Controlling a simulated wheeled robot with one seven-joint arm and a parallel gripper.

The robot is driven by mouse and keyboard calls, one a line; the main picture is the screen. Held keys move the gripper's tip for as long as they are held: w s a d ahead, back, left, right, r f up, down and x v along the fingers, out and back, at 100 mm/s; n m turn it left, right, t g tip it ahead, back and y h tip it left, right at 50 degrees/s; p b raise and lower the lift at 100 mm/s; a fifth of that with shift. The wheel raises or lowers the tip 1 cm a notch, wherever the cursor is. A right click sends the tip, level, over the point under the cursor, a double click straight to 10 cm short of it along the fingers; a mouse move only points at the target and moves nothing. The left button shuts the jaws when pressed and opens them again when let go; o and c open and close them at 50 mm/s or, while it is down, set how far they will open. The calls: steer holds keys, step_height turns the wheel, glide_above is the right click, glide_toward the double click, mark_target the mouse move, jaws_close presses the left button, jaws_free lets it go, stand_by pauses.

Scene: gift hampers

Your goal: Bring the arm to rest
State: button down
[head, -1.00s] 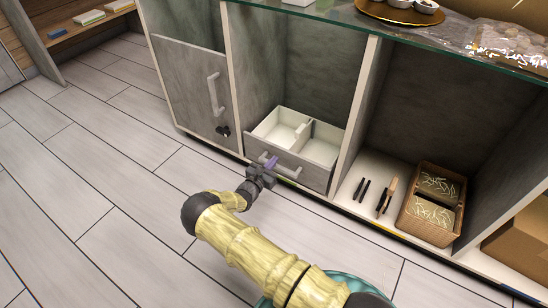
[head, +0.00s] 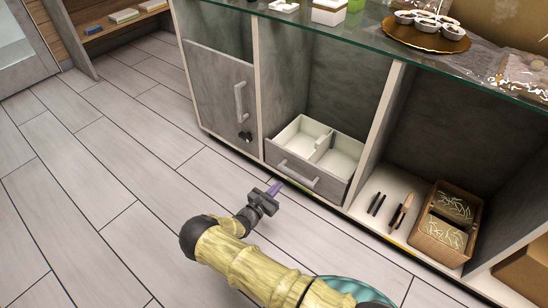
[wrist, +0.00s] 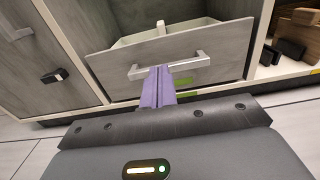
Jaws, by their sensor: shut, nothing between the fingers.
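My gripper (head: 273,190) is in front of the low drawer (head: 305,176), above the floor, with its purple fingers pressed together and nothing between them. In the wrist view the shut fingers (wrist: 157,88) appear just below the drawer's metal handle (wrist: 168,66); in the head view a gap shows between the fingers and the drawer front. The drawer is partly pulled out, and its white inside has a divider and looks empty. My yellow arm reaches in from the bottom of the head view.
A cabinet door (head: 222,95) with a handle and a dark knob is left of the drawer. Right of it, an open bay holds dark tools (head: 377,204) and a wicker basket (head: 446,225). A glass counter (head: 370,42) overhangs above. The tiled floor (head: 100,180) at left is clear.

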steer(key=s+d+r+m+g+p, duration=0.2)
steer(key=s+d+r+m+g, duration=0.2)
steer(key=d+r+m+g, duration=0.25)
steer(key=s+d+r+m+g+p, duration=0.2)
steer(key=s+d+r+m+g, duration=0.2)
steer(key=d+r+m+g, duration=0.3)
steer(key=s+r+m+t+y+p, duration=0.1)
steer(key=s+r+m+y+p, duration=0.1)
steer(key=s+r+m+y, duration=0.5)
steer(key=s+r+m+y+p, duration=0.1)
steer(key=s+r+m+p, duration=0.3)
steer(key=r, duration=0.8)
steer(key=s+r+m+t+y+p, duration=0.1)
steer(key=s+r+m+y, duration=0.25)
steer(key=s+r, duration=0.45)
step_height(320, 180, up, 39)
steer(key=w+p, duration=0.1)
steer(key=p, duration=3.6)
steer(key=shift+w+a+p, duration=0.2)
steer(key=shift+a+p, duration=0.15)
